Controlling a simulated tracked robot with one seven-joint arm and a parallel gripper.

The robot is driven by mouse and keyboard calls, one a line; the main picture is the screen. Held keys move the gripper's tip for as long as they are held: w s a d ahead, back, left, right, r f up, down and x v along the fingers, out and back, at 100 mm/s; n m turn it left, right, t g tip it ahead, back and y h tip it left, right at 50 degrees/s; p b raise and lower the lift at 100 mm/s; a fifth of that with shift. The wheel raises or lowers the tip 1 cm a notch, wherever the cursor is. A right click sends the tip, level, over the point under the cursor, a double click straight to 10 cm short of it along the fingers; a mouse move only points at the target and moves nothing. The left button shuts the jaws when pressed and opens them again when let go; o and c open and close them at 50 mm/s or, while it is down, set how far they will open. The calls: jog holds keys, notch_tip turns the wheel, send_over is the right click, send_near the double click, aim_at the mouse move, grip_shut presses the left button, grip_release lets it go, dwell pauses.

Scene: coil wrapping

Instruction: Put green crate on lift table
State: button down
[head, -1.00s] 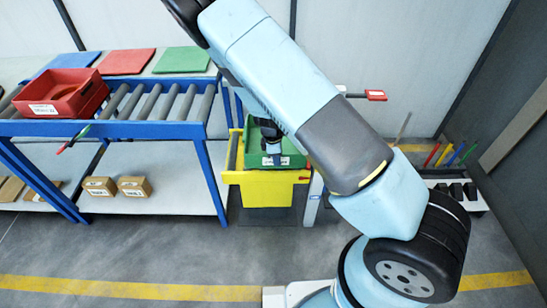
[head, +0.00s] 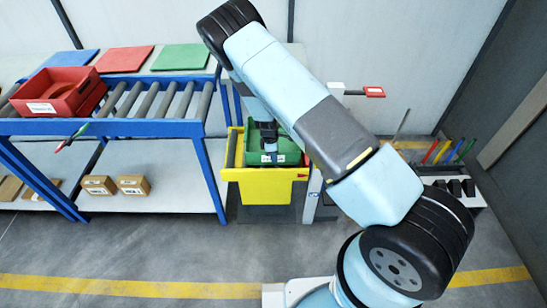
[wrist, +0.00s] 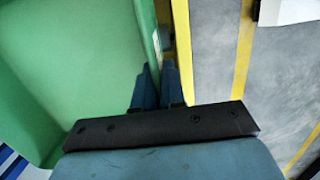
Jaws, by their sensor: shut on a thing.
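The green crate (head: 290,150), with a white label on its front, is over the yellow lift table (head: 265,187) and within its frame in the head view. I cannot tell whether its bottom rests on the table. My gripper (head: 270,148) reaches down at the crate's front wall, near the label. In the wrist view, the crate (wrist: 70,60) fills the left side. There, my gripper's two fingers (wrist: 160,72) are shut on the crate's edge wall; the fingertips are partly hidden. The arm covers part of the crate's right side in the head view.
A blue roller conveyor (head: 150,130) with a red crate (head: 58,94) stands left of the lift table. Red, blue and green mats (head: 180,58) lie behind it. Cardboard boxes (head: 133,186) sit on the lower shelf. A red-ended lever (head: 374,91) sticks out at right.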

jog(key=shift+f, duration=0.3)
jog(key=c, duration=1.2)
grip_release()
jog(key=shift+f, duration=0.1)
jog(key=r, duration=0.4)
jog(key=a+r, duration=0.1)
jog(key=r, duration=0.7)
jog(key=shift+a+r, duration=0.15)
jog(key=shift+a, duration=0.1)
